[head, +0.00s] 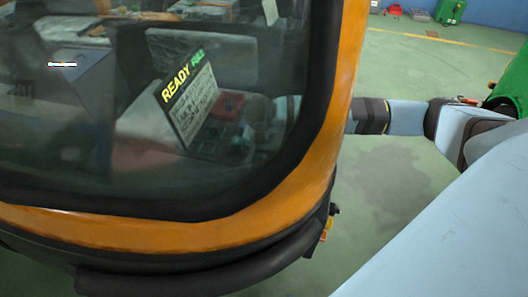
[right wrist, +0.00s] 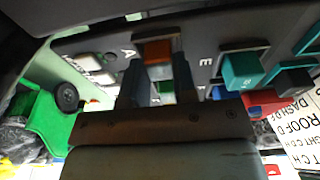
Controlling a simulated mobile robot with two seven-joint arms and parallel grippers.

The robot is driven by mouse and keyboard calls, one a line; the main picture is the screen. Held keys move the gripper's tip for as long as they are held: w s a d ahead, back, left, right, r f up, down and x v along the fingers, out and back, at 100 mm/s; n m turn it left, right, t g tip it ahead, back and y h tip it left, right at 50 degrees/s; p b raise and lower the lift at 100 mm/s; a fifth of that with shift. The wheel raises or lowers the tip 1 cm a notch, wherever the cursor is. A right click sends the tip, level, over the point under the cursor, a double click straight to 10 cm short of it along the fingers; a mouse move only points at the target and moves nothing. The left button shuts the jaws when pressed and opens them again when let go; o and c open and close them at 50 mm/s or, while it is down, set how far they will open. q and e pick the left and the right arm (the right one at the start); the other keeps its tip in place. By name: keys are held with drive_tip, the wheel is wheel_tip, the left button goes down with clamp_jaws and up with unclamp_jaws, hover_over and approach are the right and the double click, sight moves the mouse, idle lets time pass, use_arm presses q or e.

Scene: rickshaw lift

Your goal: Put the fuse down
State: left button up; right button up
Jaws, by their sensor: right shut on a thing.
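My right gripper (right wrist: 157,72) is shut on a small orange-brown fuse (right wrist: 158,51) in the right wrist view. The fuse is between the fingertips, at a framed spot by the letter A on a dark panel (right wrist: 200,52). I cannot tell whether it is seated there or just above. A green patch (right wrist: 167,90) shows between the fingers. In the head view my right arm reaches from the right behind the orange cab pillar; the gripper is only dim through the glass. My left gripper is not in view.
A teal fuse (right wrist: 243,68) stands in a slot by the letter E. Red and blue pieces (right wrist: 262,101) and a printed label card (right wrist: 296,128) lie beyond. The cab's orange frame (head: 346,75) and window are close in front. A green bin (head: 450,12) stands far back.

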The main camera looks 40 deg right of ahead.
drive_tip(key=shift+f, duration=0.2)
drive_tip(key=o, duration=0.9)
drive_tip(key=shift+r, duration=0.1)
wheel_tip(320, 180, up, 12)
drive_tip(key=s+a, duration=0.1)
drive_tip(key=shift+a+b, duration=0.2)
drive_tip(key=shift+b, duration=0.15)
drive_tip(key=shift+s, duration=0.1)
